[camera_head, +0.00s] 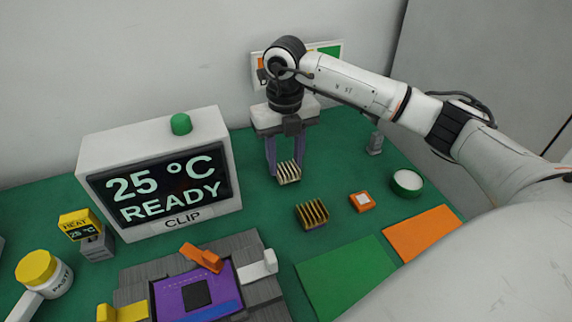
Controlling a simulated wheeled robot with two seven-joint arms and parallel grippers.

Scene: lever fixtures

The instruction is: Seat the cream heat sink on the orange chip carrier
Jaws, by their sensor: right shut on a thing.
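The cream heat sink (288,173), a small finned block with dark gaps between its fins, is at the back middle of the green table. My right gripper (286,165) points down with its two purple-grey fingers shut on it. I cannot tell whether the heat sink touches the table. The orange chip carrier (362,202), a small orange square with a pale centre, lies on the table to the right of and nearer than the heat sink. Nothing sits on it. My left gripper is not in view.
A yellow-brown finned heat sink (312,213) stands left of the carrier. A round dish (407,183) is to its right. Green (345,278) and orange (421,233) mats lie nearer. A purple board fixture (196,290) with levers and a display box (160,175) are left.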

